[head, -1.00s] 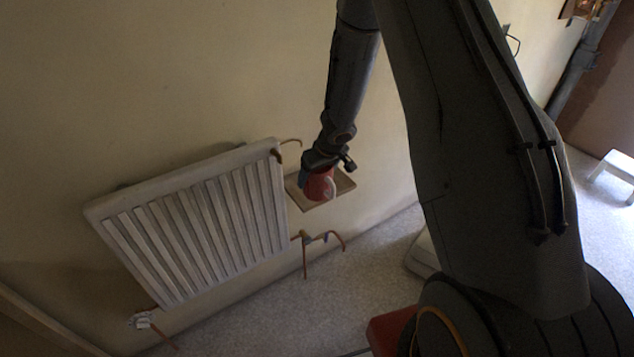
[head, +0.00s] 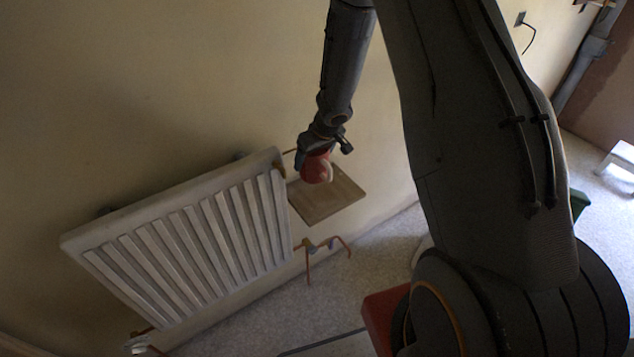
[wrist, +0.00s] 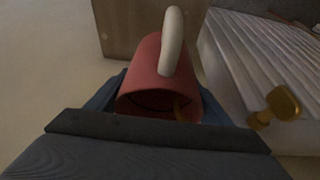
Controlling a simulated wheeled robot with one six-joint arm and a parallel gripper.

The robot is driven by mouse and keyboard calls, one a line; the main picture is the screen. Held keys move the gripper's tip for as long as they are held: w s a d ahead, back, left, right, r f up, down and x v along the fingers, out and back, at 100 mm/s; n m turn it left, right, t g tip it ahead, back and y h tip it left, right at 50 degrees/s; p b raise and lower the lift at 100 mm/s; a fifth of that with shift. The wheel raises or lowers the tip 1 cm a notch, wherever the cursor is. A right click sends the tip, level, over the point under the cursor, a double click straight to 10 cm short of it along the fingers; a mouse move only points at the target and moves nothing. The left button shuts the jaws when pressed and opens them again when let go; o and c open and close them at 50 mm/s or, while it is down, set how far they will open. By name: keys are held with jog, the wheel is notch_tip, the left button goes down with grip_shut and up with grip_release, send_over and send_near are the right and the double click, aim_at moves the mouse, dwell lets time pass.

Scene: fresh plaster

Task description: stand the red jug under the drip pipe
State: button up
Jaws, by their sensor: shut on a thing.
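My gripper (head: 313,155) is shut on the red jug (head: 317,170), which appears above the left part of a wooden shelf (head: 335,202). In the wrist view the jug (wrist: 147,75) lies between my blue fingers, its mouth towards the camera and its pale handle (wrist: 172,40) on top. The jug looks tilted in the head view; I cannot tell if it touches the shelf. A thin copper pipe (head: 289,151) at the radiator's top right corner is mostly hidden by my gripper. A brass-coloured fitting (wrist: 278,106) shows right of the jug in the wrist view.
A white ribbed radiator (head: 185,235) on the wall is close to the left of the jug. A copper pipe with a valve (head: 318,246) sits below the shelf. The right part of the shelf is bare. The speckled floor (head: 375,270) is open below.

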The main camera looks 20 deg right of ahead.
aim_at(311, 170)
jog(key=f+b, duration=0.4)
jog(key=f, duration=0.1)
jog(key=shift+w+a+f, duration=0.15)
jog(key=shift+a, duration=0.05)
jog(key=shift+f+b, duration=1.25)
jog(key=shift+f, duration=1.05)
jog(key=shift+f, duration=0.15)
jog(key=o, duration=1.1)
